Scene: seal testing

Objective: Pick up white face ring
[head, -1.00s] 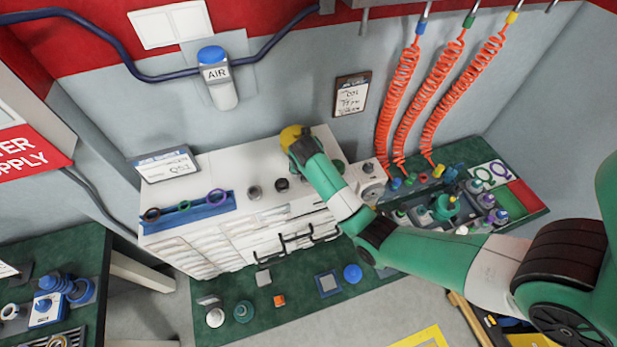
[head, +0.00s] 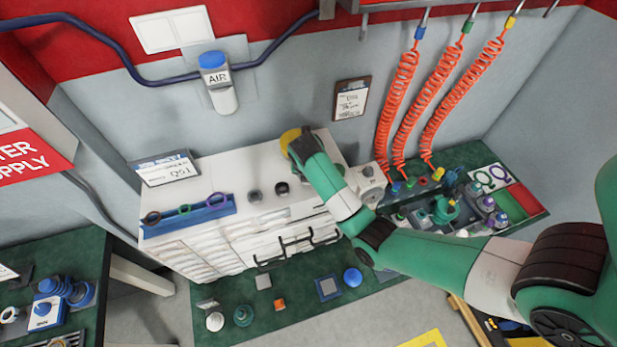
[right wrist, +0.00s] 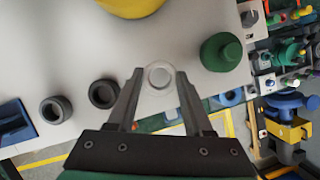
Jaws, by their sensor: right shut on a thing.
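The white face ring (right wrist: 159,75) is a pale ring between the fingertips of my right gripper (right wrist: 160,78) in the right wrist view. The fingers are closed in on its two sides, above or on the white cabinet top; I cannot tell whether it touches the surface. In the head view my right arm covers the gripper and the ring. My left gripper is in neither current view.
Two dark rings (right wrist: 55,109) (right wrist: 103,93) stand left of the gripper on the white cabinet (head: 190,185). A green cylinder (right wrist: 221,52) is to the right, and a yellow round object (right wrist: 130,5) lies beyond. A blue rack (head: 188,219) holds coloured rings.

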